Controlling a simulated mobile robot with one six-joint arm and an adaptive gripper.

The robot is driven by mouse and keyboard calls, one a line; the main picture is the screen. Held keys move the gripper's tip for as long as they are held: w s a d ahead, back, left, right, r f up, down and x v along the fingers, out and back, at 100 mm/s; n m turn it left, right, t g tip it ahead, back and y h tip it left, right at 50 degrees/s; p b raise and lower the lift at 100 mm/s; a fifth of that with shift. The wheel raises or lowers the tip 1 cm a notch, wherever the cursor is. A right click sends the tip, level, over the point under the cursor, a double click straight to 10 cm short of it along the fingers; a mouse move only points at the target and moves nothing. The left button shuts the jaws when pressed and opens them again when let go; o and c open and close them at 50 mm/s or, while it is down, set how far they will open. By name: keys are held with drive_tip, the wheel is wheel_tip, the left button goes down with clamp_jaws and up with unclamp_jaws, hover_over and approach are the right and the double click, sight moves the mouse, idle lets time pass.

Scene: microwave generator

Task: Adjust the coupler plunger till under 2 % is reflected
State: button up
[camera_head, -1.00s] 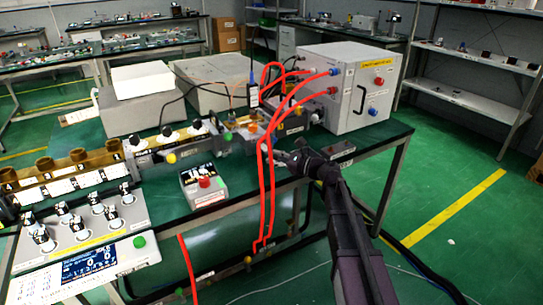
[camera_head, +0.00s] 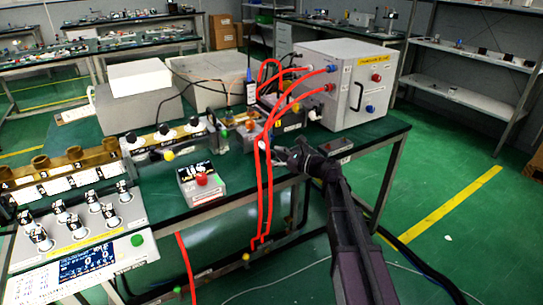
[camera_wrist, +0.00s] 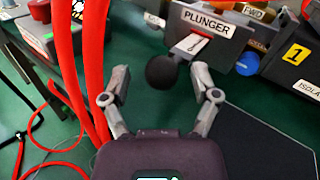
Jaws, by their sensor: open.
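In the wrist view, a round black knob (camera_wrist: 161,71) sits below the white PLUNGER label (camera_wrist: 206,21) on a grey housing (camera_wrist: 222,45). My gripper (camera_wrist: 160,86) is open, with one finger on each side of the knob in the picture. I cannot tell whether either finger touches it. In the head view my gripper (camera_head: 279,153) is at the bench's front edge, beside the red hoses; the knob is not clear there. The control panel's blue display (camera_head: 88,260) is lit, but its reflected reading is too small to read.
Red hoses (camera_wrist: 92,65) run close by my left finger in the wrist view. A grey cabinet (camera_head: 335,100) stands behind. Green floor (camera_head: 440,180) is open to the right.

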drive_tip(key=v, duration=1)
drive_tip(key=shift+s+d, duration=0.2)
drive_tip(key=shift+d, duration=0.15)
drive_tip(key=shift+s+f, duration=0.1)
drive_tip(key=shift+f, duration=0.05)
drive_tip(key=s+d+f+n+g+h, duration=0.4)
drive_tip(key=s+f+n+g+h, duration=0.2)
drive_tip(key=s+f+n+h, duration=0.75)
drive_tip(key=s+d+f+n+h, duration=0.3)
drive_tip(key=s+d+f+n, duration=0.1)
drive_tip(key=s+d+n, duration=0.25)
wheel_tip(320, 180, up, 24)
drive_tip(key=p, duration=2.4)
drive_tip(key=shift+w+f+g, duration=0.25)
drive_tip(key=shift+w+g, duration=0.15)
drive_tip(key=shift+w, duration=0.05)
idle(0.6)
